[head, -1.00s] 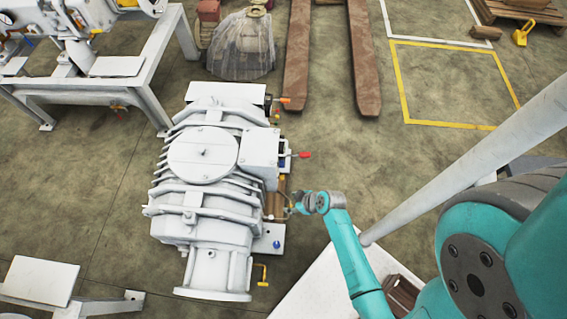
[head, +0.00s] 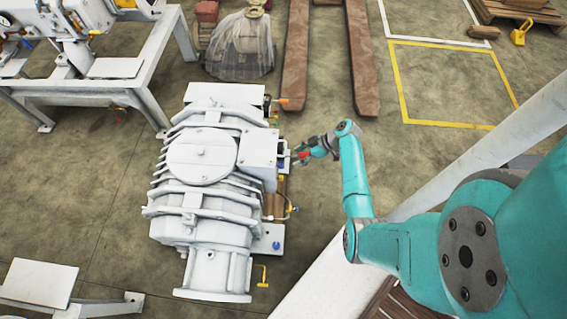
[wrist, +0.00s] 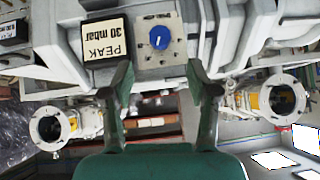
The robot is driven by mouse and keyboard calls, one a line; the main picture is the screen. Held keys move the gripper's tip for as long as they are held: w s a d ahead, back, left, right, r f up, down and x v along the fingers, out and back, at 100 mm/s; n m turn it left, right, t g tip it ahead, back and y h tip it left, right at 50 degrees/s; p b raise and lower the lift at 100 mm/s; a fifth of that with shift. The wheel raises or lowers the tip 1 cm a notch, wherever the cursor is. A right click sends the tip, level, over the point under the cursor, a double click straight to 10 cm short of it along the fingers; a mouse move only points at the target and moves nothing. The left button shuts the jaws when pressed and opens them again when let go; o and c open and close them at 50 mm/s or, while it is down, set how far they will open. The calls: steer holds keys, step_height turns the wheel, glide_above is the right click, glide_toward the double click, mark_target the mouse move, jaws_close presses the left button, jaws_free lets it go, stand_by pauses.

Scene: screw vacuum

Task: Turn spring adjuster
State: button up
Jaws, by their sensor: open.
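The white screw vacuum pump (head: 202,155) stands on the floor in the head view. In the wrist view a round blue knob with a white pointer mark (wrist: 158,38) sits on a square dial plate on the pump; I cannot tell whether this is the spring adjuster. My gripper (head: 297,158) is at the pump's right side in the head view, beside the red handle (head: 303,155), which it partly hides. In the wrist view my gripper (wrist: 160,78) has its fingers spread with nothing between them, and the knob shows above and between the fingertips.
An upside-down "PEAK 30 mbar" label (wrist: 106,41) is beside the dial. An orange handle (head: 284,101), a blue knob (head: 276,246) and a yellow lever (head: 262,275) are along the pump's right side. Open floor (head: 340,150) lies right of the pump.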

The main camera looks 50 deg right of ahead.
mark_target(281, 165)
steer(key=x, duration=0.8)
steer(key=shift+w+a+f, duration=0.25)
jaws_close()
